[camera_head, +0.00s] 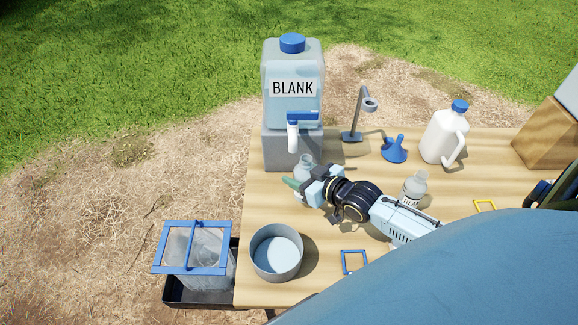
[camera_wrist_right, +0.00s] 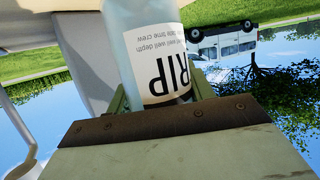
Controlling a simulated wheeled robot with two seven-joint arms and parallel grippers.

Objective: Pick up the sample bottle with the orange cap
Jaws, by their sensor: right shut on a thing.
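My right gripper (camera_head: 301,183) is at the near side of the blank container's spigot, shut on a clear bottle (camera_head: 305,166). In the right wrist view the bottle (camera_wrist_right: 143,22) stands between the fingers, with a white label (camera_wrist_right: 158,60) on which "RIP" and small print can be read. Its top lies outside the wrist view, and no orange cap shows on it in the head view. A second bottle (camera_head: 414,184) with a grey top and a partly hidden label stands behind my right forearm. No orange cap is visible anywhere. My left gripper is not in view.
The blank container (camera_head: 292,66) with its spigot stands on a grey block (camera_head: 277,151). A metal stand (camera_head: 358,115), blue funnel (camera_head: 395,149) and white jug (camera_head: 440,136) are at the back. A grey bucket (camera_head: 277,275) and blue frame (camera_head: 354,262) are nearer. A blue-rimmed bin (camera_head: 190,268) is left of the table.

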